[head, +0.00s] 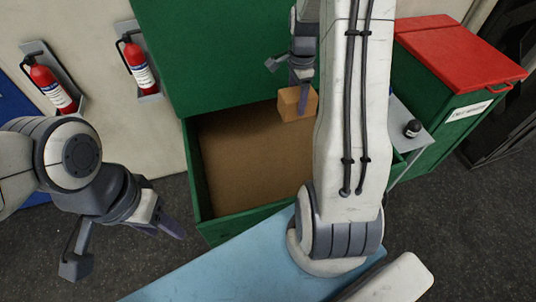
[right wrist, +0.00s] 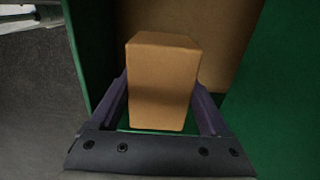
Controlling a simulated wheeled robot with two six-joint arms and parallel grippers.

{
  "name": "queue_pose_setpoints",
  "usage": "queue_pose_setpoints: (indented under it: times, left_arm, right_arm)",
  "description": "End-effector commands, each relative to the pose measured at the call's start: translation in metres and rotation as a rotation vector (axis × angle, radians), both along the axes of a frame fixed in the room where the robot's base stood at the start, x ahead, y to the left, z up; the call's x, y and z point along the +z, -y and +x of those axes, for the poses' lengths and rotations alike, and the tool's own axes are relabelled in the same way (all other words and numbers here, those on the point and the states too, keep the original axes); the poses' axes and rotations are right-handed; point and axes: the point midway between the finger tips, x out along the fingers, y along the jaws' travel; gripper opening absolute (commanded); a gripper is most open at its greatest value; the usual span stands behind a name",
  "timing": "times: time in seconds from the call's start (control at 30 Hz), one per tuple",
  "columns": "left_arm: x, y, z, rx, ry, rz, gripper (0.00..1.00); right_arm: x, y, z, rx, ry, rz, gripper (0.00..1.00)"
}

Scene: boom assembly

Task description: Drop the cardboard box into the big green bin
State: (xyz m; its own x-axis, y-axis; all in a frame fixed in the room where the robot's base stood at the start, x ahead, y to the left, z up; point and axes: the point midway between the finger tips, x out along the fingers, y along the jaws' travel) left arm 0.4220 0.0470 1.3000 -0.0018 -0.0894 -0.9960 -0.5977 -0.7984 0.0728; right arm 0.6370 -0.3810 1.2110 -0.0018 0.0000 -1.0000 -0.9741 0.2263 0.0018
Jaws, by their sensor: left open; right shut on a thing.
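The cardboard box (head: 298,102) is a small plain brown box. My right gripper (head: 290,78) is shut on it and holds it over the opening of the big green bin (head: 190,165). In the right wrist view the box (right wrist: 163,85) sits between the two fingers of the right gripper (right wrist: 163,108), with the bin's green wall (right wrist: 90,45) and brown floor around it. The bin's lid stands open at the back. My left gripper (head: 125,240) is open and empty at the lower left, outside the bin. My right arm hides the bin's right part.
Two red fire extinguishers (head: 48,88) (head: 138,65) hang on the wall at left. A green bin with a red lid (head: 450,50) stands at right. A small dark object (head: 412,128) sits on a grey shelf. A light blue surface (head: 225,265) lies in front.

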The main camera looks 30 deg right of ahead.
Motion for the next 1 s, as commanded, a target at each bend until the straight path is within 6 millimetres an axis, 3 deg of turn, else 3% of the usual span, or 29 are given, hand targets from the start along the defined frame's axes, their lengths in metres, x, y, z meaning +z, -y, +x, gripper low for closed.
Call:
queue_pose_setpoints:
  times: [0.17,0.6,0.97,1.0]
  left_arm:
    - [-0.008,0.000,0.000,0.000,0.000,0.000,0.50]
    - [-0.047,0.000,0.000,-0.004,0.000,0.001,0.50]
    - [-0.049,0.000,0.000,-0.004,0.000,0.000,0.50]
    - [-0.049,0.000,0.000,-0.004,0.000,0.000,0.50]
  right_arm:
    - [-0.009,0.005,-0.003,-0.008,-0.001,0.000,0.28]
    - [-0.057,0.006,-0.005,-0.010,-0.002,0.000,0.28]
    - [-0.060,0.005,-0.003,-0.008,0.000,0.000,0.28]
    - [-0.060,0.005,-0.003,-0.008,0.000,0.000,0.95]
